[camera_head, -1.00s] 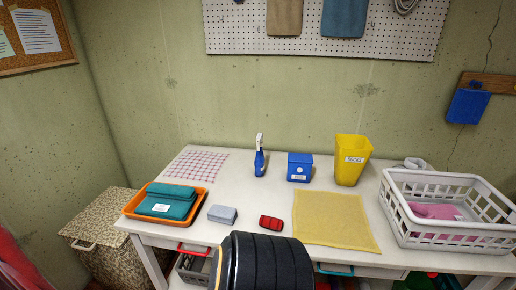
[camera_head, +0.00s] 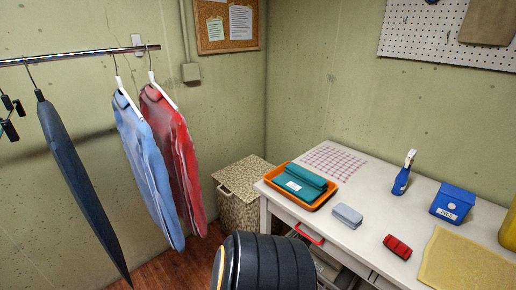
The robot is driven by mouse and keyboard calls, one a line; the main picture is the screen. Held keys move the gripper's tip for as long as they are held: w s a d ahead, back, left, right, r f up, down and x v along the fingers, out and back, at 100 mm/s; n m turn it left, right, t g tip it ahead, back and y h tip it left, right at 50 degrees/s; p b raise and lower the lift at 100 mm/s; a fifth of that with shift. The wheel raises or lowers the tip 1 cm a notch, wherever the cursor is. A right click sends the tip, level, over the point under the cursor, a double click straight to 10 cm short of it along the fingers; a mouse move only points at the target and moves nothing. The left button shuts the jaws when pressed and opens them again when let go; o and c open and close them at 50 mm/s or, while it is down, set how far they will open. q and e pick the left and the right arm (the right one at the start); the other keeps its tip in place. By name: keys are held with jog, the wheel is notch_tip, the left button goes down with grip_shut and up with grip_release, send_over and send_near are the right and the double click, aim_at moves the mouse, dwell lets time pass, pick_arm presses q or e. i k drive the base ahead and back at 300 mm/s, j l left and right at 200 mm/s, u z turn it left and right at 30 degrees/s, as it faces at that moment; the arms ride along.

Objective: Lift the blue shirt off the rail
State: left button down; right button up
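A light blue shirt (camera_head: 150,165) hangs on a white hanger from the metal rail (camera_head: 80,54) at the left. A red shirt (camera_head: 176,150) hangs close behind it on its right, near the rail's end. A dark blue garment (camera_head: 78,180) hangs to the left of the blue shirt, with a gap between them. A dark ribbed part at the bottom middle is mine. Neither of my grippers is in view.
Black clip hangers (camera_head: 10,118) hang at the rail's far left. A speckled hamper (camera_head: 240,190) stands between the shirts and the white table (camera_head: 350,238). The table holds an orange tray (camera_head: 271,182), a grey block (camera_head: 347,215) and a red item (camera_head: 397,246). Wooden floor (camera_head: 178,268) shows below the shirts.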

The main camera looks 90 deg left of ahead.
aim_at(150, 173)
jog(key=u, duration=3.8)
